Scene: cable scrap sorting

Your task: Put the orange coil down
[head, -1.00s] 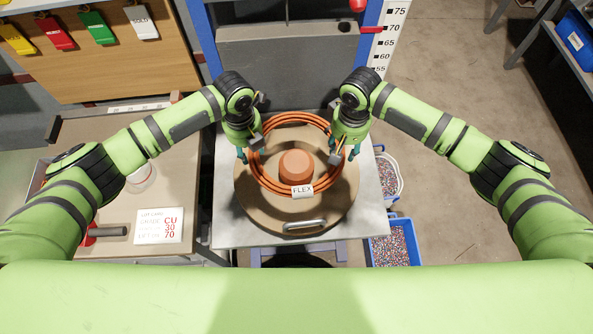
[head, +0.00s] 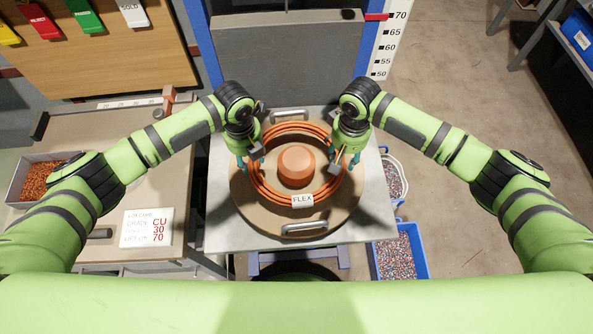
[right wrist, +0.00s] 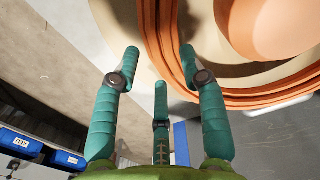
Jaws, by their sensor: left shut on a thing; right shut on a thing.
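The orange coil (head: 256,189) is a ring of several cable turns with a white FLEX tag (head: 302,200). It lies around an orange-brown hub (head: 296,165) over a round tan disc (head: 335,217); I cannot tell whether it touches the disc. My left gripper (head: 247,163) is shut on the coil's left side. My right gripper (head: 345,163) is shut on its right side. In the right wrist view the coil (right wrist: 168,45) passes between the teal fingers of my right gripper (right wrist: 160,58), which partly hide it.
A blue bin (head: 427,268) and a white tub (head: 402,172) of granules stand right. A card (head: 147,228) and grey tray (head: 20,180) lie on the left bench.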

